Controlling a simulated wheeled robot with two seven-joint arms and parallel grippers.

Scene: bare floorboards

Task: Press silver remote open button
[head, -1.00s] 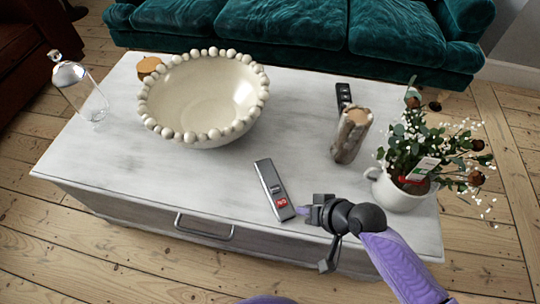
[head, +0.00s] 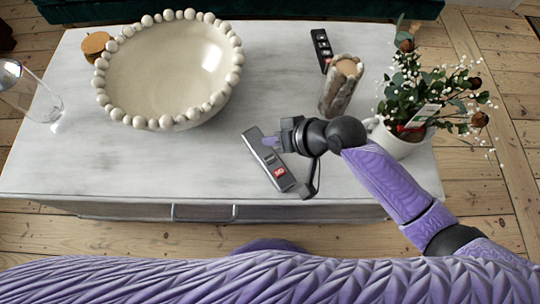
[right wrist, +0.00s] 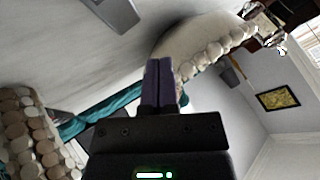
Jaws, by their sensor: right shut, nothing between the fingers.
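The silver remote (head: 265,157) lies on the white table near its front edge, slanted, with a red button (head: 279,172) toward its near end. Part of it also shows at the top of the right wrist view (right wrist: 112,10). My right gripper (head: 270,141) is shut and empty, with its purple fingertips over the upper part of the remote in the head view. In the right wrist view, the closed fingers (right wrist: 160,84) appear apart from the remote. Whether they touch any button cannot be told. My left gripper is out of view.
A large beaded bowl (head: 165,75) stands at left, near a glass cloche (head: 45,100). A black remote (head: 321,48), a wooden candle holder (head: 340,88) and a white mug of flowers (head: 395,140) are at right. The table front between bowl and remote is clear.

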